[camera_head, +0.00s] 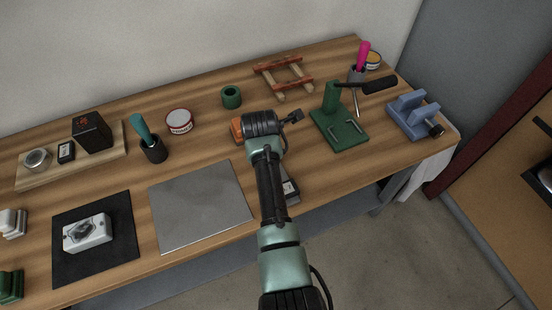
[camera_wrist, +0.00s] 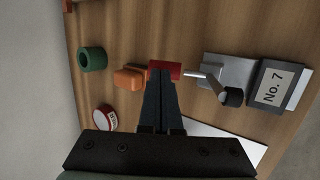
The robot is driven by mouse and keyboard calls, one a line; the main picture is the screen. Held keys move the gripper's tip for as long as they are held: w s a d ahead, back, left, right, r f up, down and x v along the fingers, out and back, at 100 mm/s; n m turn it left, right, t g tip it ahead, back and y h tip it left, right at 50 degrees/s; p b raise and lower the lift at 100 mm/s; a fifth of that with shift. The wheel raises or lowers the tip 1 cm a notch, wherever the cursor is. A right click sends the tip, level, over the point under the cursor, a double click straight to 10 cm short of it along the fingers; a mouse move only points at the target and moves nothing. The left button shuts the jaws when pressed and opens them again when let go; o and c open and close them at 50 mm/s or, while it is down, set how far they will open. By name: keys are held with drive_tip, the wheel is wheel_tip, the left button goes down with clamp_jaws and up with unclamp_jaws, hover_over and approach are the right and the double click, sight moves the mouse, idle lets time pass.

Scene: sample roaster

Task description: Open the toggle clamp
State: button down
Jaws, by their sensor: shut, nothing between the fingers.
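What looks like the toggle clamp shows in the wrist view: a grey metal base (camera_wrist: 229,68) with a silver arm ending in a black knob (camera_wrist: 232,97). A short silver bar points left from it to a red piece (camera_wrist: 165,66), which looks like its handle. My gripper (camera_wrist: 161,72) is shut and empty, its dark fingertips overlapping the red piece in the picture; I cannot tell whether they touch. In the head view my wrist and arm hide the clamp and the fingertips.
An orange block (camera_wrist: 129,78) lies left of the red piece, with a green ring (camera_wrist: 92,59) beyond. A box labelled No. 7 (camera_wrist: 279,85) stands right of the clamp. A grey metal plate (camera_head: 200,205) lies left of my arm; a green stand (camera_head: 339,130) is right.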

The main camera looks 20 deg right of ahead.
drive_tip(key=shift+w+f, duration=0.2)
drive_tip(key=shift+w, duration=0.15)
idle(0.5)
drive_tip(key=shift+a+r+p, duration=0.2)
drive_tip(key=shift+r+p, duration=0.25)
drive_tip(key=shift+p, duration=0.05)
drive_tip(key=w+r+p+v, duration=0.1)
drive_tip(key=p+v, duration=0.3)
drive_tip(key=v, duration=0.9)
drive_tip(key=shift+w, duration=0.55)
drive_tip(key=shift+d+r, duration=0.1)
drive_tip(key=shift+r, duration=0.05)
